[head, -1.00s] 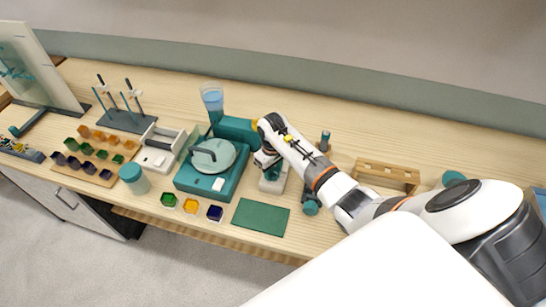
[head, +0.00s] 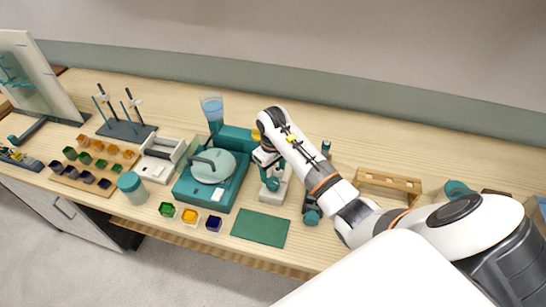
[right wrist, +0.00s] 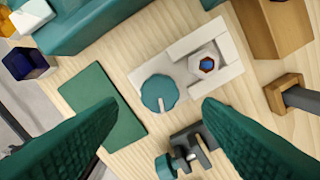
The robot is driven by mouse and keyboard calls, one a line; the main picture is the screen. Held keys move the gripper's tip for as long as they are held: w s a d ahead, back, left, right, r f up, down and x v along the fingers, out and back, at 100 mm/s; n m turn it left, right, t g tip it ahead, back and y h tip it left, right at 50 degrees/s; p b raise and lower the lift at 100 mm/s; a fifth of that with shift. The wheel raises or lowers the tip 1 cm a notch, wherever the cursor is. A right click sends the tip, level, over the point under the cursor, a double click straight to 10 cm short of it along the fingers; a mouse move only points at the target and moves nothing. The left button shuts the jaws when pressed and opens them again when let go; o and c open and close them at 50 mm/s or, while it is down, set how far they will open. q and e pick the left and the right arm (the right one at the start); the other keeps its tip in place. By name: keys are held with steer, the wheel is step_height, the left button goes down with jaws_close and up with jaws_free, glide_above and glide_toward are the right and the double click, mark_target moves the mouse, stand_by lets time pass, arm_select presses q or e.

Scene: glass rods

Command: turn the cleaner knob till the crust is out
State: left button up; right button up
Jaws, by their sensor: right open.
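The cleaner is a pale block (right wrist: 190,75) with a round teal knob (right wrist: 160,93) that bears a white pointer, in the right wrist view. A pale hexagonal piece (right wrist: 207,64) with a dark red and blue centre sits in its slot; I cannot tell how much of that is crust. In the head view the cleaner (head: 283,191) stands on the bench just right of the teal machine. My right gripper (right wrist: 160,104) is open and empty, its teal fingers apart on either side of the knob in view, not touching it. My left gripper is out of view.
A green mat (head: 260,228) lies in front of the cleaner. The teal machine (head: 188,191) stands close on the left. A wooden rack (head: 390,182) is to the right. A dark tool with a teal knob (right wrist: 180,157) lies near the right finger.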

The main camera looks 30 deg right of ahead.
mark_target(273, 181)
step_height(273, 181, up, 7)
stand_by(0.8)
